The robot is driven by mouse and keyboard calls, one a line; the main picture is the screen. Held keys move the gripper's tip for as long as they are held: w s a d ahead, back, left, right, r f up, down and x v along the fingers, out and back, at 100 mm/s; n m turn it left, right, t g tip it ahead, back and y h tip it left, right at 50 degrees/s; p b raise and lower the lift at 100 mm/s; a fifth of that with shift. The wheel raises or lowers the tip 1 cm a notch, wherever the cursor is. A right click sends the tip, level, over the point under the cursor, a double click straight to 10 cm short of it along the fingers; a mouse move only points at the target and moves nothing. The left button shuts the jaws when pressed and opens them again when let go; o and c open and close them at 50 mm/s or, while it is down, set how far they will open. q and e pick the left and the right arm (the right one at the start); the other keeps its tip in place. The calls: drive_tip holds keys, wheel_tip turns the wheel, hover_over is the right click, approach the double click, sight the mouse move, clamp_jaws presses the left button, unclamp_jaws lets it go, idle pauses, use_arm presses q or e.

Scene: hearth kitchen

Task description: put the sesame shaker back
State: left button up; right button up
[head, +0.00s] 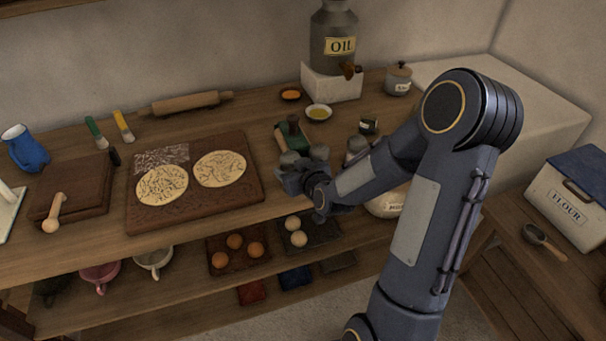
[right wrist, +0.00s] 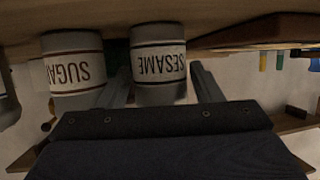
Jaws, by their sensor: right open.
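The sesame shaker (right wrist: 158,65), a grey can with a white SESAME label, stands on the worktop and appears upside down in the right wrist view. It lies between the two spread fingers of my right gripper (right wrist: 160,88), which is open. In the head view, my right gripper (head: 298,178) is at the worktop's front, beside two grey shaker tops; the left one seems to be the sesame shaker (head: 289,158). The sugar shaker (right wrist: 72,70) stands close beside it, just outside one finger. My left gripper is not in view.
A green holder (head: 291,132) stands just behind the shakers. A dark board (head: 250,192) with flatbreads lies to the left. Another shaker (head: 356,146) and a small dark jar (head: 368,126) stand to the right. The oil can (head: 333,45) is behind on a white block.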

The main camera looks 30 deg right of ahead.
drive_tip(key=s+a+r+g+y, duration=0.1)
drive_tip(key=s+a, duration=0.3)
drive_tip(key=s, duration=0.5)
drive_tip(key=s+a+r+g+y, duration=0.2)
drive_tip(key=s+a+r+g, duration=0.1)
drive_tip(key=s, duration=0.6)
drive_tip(key=s+a+r+m+g+y, duration=0.1)
drive_tip(key=s+a+r+g+y, duration=0.1)
drive_tip(key=s, duration=0.8)
drive_tip(key=a+r+g, duration=0.1)
drive_tip(key=a, duration=0.1)
drive_tip(key=shift+a+r+g, duration=0.3)
drive_tip(key=shift+g, duration=0.1)
wheel_tip(320, 180, up, 3)
drive_tip(key=shift+s+f+p, duration=0.1)
drive_tip(key=shift+f+p, duration=0.1)
drive_tip(key=shift+p, duration=0.95)
